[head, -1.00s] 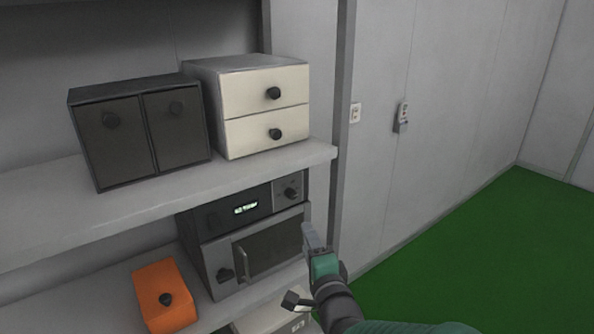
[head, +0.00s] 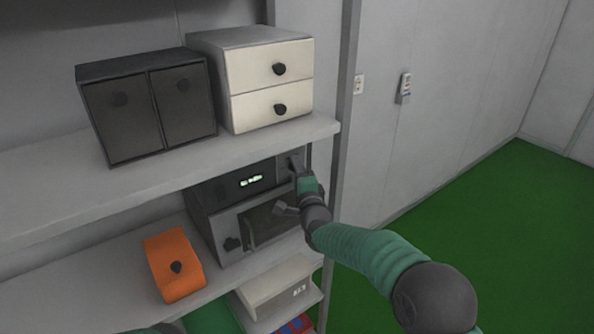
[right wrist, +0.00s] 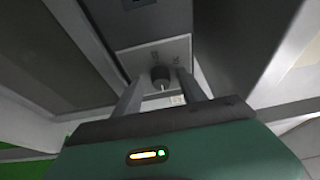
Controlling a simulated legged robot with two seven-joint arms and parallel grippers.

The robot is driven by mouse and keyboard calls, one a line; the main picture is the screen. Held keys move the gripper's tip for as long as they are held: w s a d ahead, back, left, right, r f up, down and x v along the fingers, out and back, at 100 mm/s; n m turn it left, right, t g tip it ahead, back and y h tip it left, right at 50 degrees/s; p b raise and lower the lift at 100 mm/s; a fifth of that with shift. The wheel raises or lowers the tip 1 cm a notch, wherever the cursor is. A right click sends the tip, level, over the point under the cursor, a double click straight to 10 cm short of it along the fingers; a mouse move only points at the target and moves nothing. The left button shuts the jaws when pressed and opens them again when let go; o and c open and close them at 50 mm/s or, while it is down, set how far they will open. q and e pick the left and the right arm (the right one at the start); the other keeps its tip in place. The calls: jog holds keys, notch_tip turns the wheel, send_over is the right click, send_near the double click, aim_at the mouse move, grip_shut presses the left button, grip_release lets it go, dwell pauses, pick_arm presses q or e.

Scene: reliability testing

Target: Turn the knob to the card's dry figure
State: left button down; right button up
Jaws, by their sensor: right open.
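The dark round knob (right wrist: 160,76) sits on a light square plate at the upper right of the oven (head: 227,222). In the right wrist view it lies between the tips of my right gripper (right wrist: 159,82), with a pale pointer mark on it. The fingers are open on either side, with gaps showing; the depth between tips and knob is unclear. In the head view my right gripper (head: 296,163) covers the knob. I cannot make out a readable card. My left gripper is out of view.
The shelf (head: 150,187) above the oven holds a dark two-door box (head: 148,110) and a cream drawer unit (head: 270,85). An orange box (head: 173,264) stands left of the oven. A shelf post (head: 346,110) rises at the right. Green floor beyond is clear.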

jog(key=shift+a, duration=0.15)
jog(key=shift+c, duration=0.2)
grip_shut()
jog(key=shift+f, duration=0.1)
